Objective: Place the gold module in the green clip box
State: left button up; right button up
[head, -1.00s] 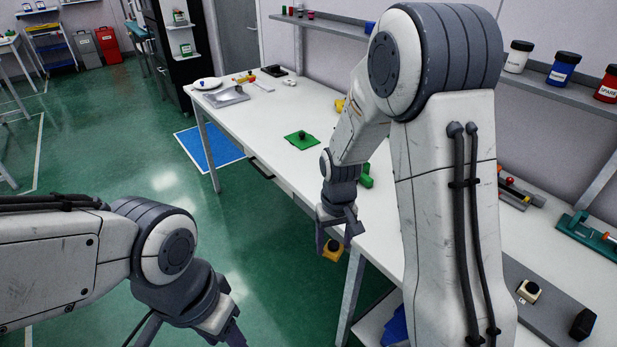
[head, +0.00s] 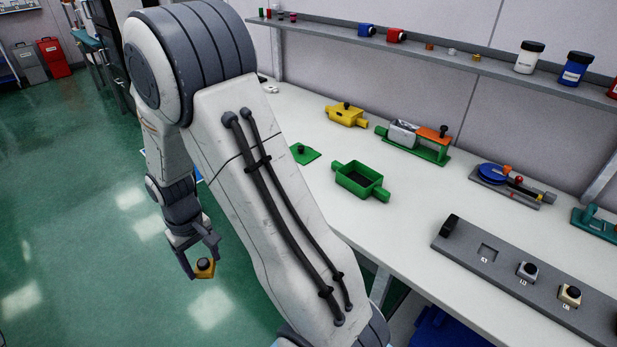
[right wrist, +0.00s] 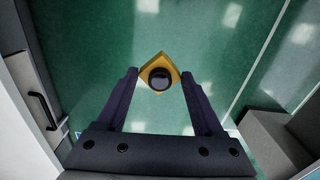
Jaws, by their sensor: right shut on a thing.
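The gold module (head: 204,268), a gold block with a black round knob, is held by my right gripper (head: 197,262) over the green floor, left of the table's front edge. In the right wrist view the gold module (right wrist: 160,76) sits turned like a diamond between the fingertips of my right gripper (right wrist: 160,80). The green clip box (head: 361,181) stands open on the white table, with a tab at each end; its inside looks empty. The held module is well away from it. My left gripper is out of view.
A green plate with a black knob (head: 304,153) lies left of the box. Behind are a yellow box (head: 346,115) and a green fixture (head: 414,148). A grey tray (head: 470,254) with modules is at front right. My right arm hides part of the table.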

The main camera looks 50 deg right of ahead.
aim_at(359, 179)
jog(key=u, duration=0.1)
jog(key=i, duration=0.6)
jog(key=z, duration=0.8)
jog(key=i, duration=0.75)
jog(key=z, duration=0.75)
